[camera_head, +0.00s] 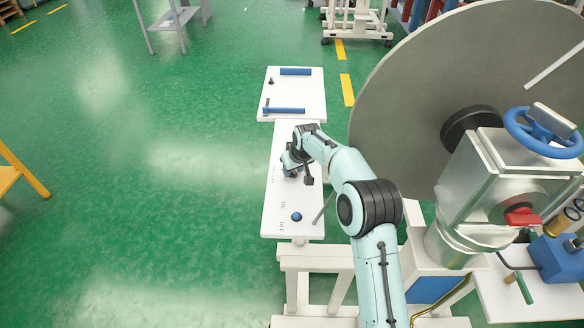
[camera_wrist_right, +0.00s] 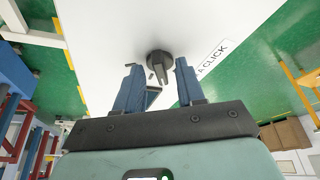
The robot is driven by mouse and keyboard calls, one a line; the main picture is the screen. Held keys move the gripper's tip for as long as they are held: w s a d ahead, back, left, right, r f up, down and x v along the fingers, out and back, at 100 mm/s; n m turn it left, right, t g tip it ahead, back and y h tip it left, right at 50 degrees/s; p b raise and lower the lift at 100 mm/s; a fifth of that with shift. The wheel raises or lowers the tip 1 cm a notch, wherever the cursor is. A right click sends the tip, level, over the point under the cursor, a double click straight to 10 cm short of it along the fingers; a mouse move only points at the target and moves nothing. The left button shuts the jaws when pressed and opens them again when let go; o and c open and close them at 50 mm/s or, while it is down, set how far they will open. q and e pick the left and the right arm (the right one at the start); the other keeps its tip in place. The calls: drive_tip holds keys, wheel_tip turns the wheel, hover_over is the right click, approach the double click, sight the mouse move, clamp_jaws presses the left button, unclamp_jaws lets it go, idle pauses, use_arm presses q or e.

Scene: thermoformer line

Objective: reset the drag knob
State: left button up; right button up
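In the right wrist view a dark round knob (camera_wrist_right: 160,64) with a raised grip bar sits on a white panel (camera_wrist_right: 115,30). A label (camera_wrist_right: 213,58) beside it shows the letters "A CLICK"; I cannot read the rest. My right gripper (camera_wrist_right: 157,72) is open, its two blue fingers on either side of the knob in this view, with gaps to both. I cannot tell how far its tips are from the panel. In the head view my right gripper (camera_head: 290,163) is over the middle of the white panel (camera_head: 279,205) and largely covers the knob. My left gripper is not in view.
A blue round knob (camera_head: 296,216) sits near ON and OFF lettering. A second white panel (camera_head: 308,93) with blue bars lies beyond. A large grey disc (camera_head: 420,95) and a metal unit with a blue handwheel (camera_head: 543,132) stand right. The green floor at left is mostly clear.

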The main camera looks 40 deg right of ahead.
drive_tip(key=v, duration=0.7)
drive_tip(key=shift+a+r, duration=0.15)
drive_tip(key=shift+r, duration=0.2)
